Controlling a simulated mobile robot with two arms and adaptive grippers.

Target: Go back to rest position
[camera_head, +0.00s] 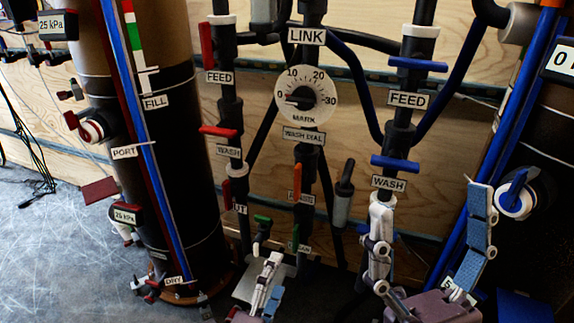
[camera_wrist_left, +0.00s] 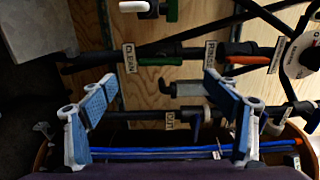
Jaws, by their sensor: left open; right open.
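My left gripper (camera_head: 268,272) is low in the middle of the head view, in front of the lower pipes. The left wrist view shows it too (camera_wrist_left: 160,82), its blue-padded fingers wide apart with nothing between them. Behind the fingers are a green-handled valve (camera_wrist_left: 160,61) and an orange handle (camera_wrist_left: 247,59). My right gripper (camera_head: 431,200) is at the lower right of the head view, fingers spread and empty. One finger overlaps the pipe just below the blue WASH handle (camera_head: 395,163); whether it touches cannot be told. The other finger is left of the blue knob (camera_head: 516,190).
Dark filter tanks stand at left (camera_head: 185,150) and right (camera_head: 540,130). Between them run black pipes with red and blue valve handles and a white dial (camera_head: 306,94) against a wooden wall (camera_head: 360,20). Grey floor (camera_head: 50,250) is open at left.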

